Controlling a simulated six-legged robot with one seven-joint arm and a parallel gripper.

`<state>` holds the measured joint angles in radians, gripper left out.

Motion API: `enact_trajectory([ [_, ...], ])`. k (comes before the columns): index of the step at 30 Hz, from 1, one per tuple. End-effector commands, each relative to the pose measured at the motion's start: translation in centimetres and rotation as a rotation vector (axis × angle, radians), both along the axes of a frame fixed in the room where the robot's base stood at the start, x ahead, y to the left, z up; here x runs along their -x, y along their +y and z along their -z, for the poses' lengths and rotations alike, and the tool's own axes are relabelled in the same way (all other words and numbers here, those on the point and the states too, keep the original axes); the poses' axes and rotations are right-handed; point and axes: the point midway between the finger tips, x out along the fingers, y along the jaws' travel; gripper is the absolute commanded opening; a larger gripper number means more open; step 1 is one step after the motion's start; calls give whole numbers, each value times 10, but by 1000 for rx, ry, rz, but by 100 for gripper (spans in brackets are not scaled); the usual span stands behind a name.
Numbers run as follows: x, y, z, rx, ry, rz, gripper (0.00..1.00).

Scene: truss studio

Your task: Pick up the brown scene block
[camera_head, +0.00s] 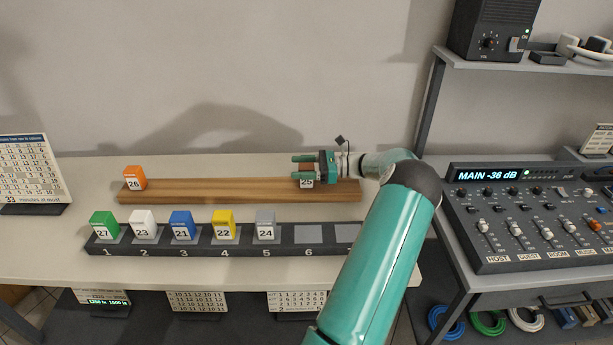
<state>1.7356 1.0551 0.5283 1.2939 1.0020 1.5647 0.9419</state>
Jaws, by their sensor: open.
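The brown scene block (306,183), with a white label reading 25, sits on the wooden rail (220,190) toward its right end. My gripper (297,167) reaches in from the right, its green fingers pointing left. It is open, with the fingers over or around the block's upper part. The fingers and hand hide much of the block, and I cannot tell whether they touch it.
An orange block (134,178) stands at the rail's left end. In front, a dark numbered rack (290,250) holds green, white, blue, yellow and grey blocks in slots 1 to 5; slot 6 is empty. A mixing console (540,225) stands right.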

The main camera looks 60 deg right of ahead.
Motion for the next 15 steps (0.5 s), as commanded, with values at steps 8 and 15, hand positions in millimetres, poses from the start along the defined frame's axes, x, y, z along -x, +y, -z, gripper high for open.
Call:
enact_trajectory([
  [8, -2, 1, 0, 0, 0, 0, 56],
  [15, -2, 1, 0, 0, 0, 0, 12],
])
